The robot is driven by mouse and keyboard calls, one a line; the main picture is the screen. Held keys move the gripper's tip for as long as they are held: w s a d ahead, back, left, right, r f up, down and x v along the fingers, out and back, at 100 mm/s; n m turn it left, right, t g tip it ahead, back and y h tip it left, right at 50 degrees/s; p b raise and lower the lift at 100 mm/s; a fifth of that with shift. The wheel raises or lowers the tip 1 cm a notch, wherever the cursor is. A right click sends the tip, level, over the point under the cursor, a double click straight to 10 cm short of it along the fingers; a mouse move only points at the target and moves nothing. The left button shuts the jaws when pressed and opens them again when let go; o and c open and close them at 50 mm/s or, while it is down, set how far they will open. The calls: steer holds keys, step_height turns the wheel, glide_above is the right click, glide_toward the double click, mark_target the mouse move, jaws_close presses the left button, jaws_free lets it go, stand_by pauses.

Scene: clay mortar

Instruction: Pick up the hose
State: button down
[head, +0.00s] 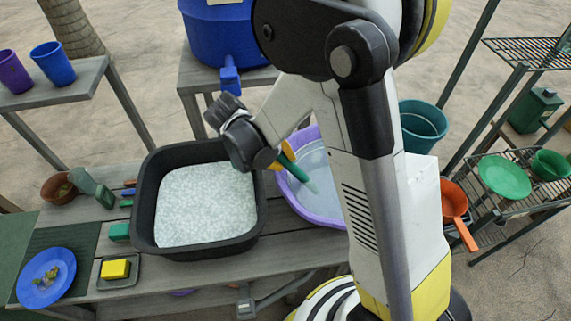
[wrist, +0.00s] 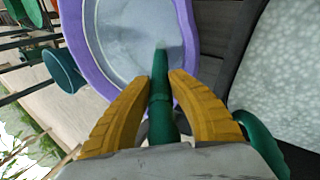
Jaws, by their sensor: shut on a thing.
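The green hose (wrist: 160,100) is between the two yellow fingers of my gripper (wrist: 162,79), which is shut on it. Its tip points over the water in the purple basin. A green curved piece (wrist: 262,140), perhaps more of the hose, shows at the right of the fingers in the wrist view. In the head view the hose (head: 300,174) sticks out from my gripper (head: 284,158) above the purple basin's left side. My arm hides much of the basin there, and the hose's other end is not clear.
The purple basin (head: 310,216) stands right of a black tub (head: 147,205) of foamy water on the grey bench. A blue barrel (head: 215,38) with a tap is behind. A yellow sponge (head: 115,269) and blue plate (head: 45,290) lie left. An orange pan (head: 453,200) is right.

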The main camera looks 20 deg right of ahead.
steer(key=s+d+r+p, duration=0.3)
steer(key=s+d+r, duration=0.3)
steer(key=s+r, duration=0.25)
steer(key=p+v, duration=0.6)
steer(key=v, duration=0.3)
steer(key=shift+r+p, duration=0.25)
steer(key=shift+p, duration=0.1)
steer(key=shift+s, duration=0.1)
